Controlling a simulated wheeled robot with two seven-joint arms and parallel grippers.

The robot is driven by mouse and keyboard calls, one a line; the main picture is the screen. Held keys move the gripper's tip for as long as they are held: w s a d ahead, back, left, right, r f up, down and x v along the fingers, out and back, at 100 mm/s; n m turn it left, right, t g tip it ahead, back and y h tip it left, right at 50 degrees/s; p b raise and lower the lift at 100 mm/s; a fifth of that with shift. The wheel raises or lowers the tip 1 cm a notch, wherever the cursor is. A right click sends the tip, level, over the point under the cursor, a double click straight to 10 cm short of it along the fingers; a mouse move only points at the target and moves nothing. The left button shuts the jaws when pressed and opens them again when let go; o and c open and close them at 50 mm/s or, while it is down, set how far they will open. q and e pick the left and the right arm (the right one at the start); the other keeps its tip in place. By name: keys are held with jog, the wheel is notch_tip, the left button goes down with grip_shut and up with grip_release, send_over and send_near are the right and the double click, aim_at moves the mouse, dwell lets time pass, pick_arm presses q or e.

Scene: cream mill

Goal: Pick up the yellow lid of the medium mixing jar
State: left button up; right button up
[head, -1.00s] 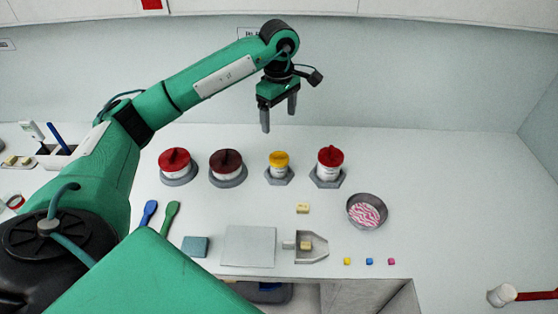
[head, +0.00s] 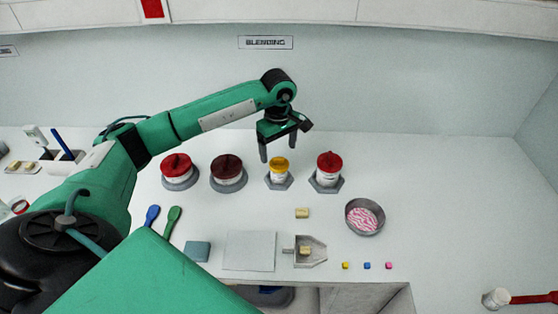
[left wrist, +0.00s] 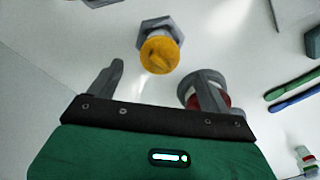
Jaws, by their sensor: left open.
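The jar with the yellow lid (head: 279,163) stands in a grey hexagonal holder (head: 279,184) on the white counter. The lid sits on the jar and has a raised grip on top. My left gripper (head: 279,152) is open and empty, above and behind the jar in the head view. In the left wrist view the yellow lid (left wrist: 160,54) lies beyond the gap between the two fingers (left wrist: 158,80), apart from both. A red-topped jar shows partly behind the right finger there. My right gripper is not in view.
Red-lidded jars (head: 176,164) (head: 329,161) and a dark red-lidded jar (head: 227,167) stand in the same row. In front lie a metal bowl (head: 352,226), a scoop (head: 318,253), a pale board (head: 249,250) and two spatulas (head: 172,221). The counter's right side is largely clear.

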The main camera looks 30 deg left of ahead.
aim_at(278, 158)
pick_arm(q)
notch_tip(278, 158, down, 3)
jog(key=shift+a+f+p, duration=0.15)
jog(key=shift+f+p, duration=0.05)
jog(key=shift+p, duration=0.7)
jog(key=shift+f, duration=0.55)
jog(key=c, duration=1)
